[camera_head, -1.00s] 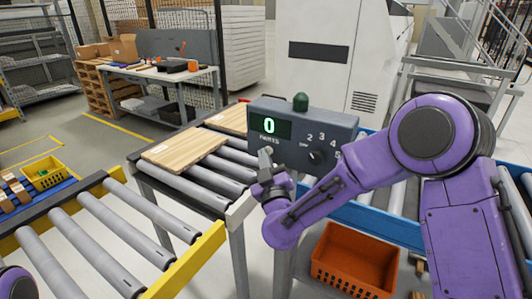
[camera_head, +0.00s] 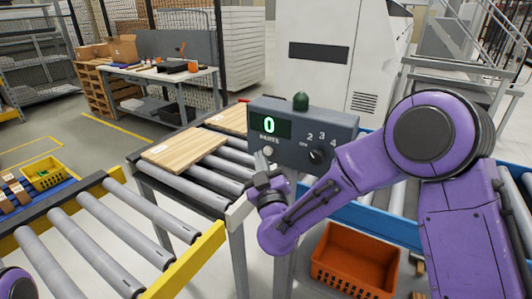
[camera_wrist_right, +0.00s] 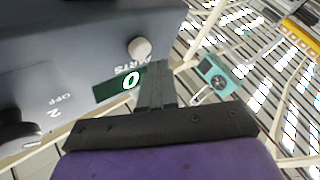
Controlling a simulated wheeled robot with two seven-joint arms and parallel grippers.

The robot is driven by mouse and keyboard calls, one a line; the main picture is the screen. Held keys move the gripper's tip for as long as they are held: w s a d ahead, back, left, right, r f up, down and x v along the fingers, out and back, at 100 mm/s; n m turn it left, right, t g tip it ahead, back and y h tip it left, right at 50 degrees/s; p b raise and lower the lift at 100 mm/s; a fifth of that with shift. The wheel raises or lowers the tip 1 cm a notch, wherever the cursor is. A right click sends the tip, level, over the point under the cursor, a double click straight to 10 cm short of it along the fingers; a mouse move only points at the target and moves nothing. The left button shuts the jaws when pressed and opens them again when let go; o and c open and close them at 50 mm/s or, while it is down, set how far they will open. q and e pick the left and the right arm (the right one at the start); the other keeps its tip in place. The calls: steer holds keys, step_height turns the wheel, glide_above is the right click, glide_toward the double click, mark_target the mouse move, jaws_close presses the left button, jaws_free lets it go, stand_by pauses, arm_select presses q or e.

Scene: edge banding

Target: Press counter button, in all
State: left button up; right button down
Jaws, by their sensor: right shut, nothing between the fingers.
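The grey counter box (camera_head: 340,140) stands at the end of the roller conveyor, with a green lit display (camera_head: 270,126) reading 0 above the label PARTS. Its pale round button (camera_head: 268,151) is below the display and also shows in the right wrist view (camera_wrist_right: 139,47). A dark rotary knob (camera_head: 317,156) with numbers sits to its right. My right gripper (camera_head: 261,161) is shut and empty, its tips just below the button. In the right wrist view the closed fingers (camera_wrist_right: 157,72) point close beside the button; contact cannot be told. My left gripper is out of view.
Wooden boards (camera_head: 185,148) lie on the conveyor left of the box. A green dome (camera_head: 300,101) tops the box. An orange crate (camera_head: 355,262) is below my right arm. A yellow-edged roller conveyor (camera_head: 95,232) fills the lower left.

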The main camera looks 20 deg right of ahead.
steer(key=shift+s+a+b, duration=0.15)
steer(key=shift+s+a, duration=0.65)
steer(key=shift+a, duration=0.2)
steer(key=shift+s+a+b, duration=0.15)
steer(key=shift+s+a, duration=0.6)
steer(key=shift+a, duration=0.2)
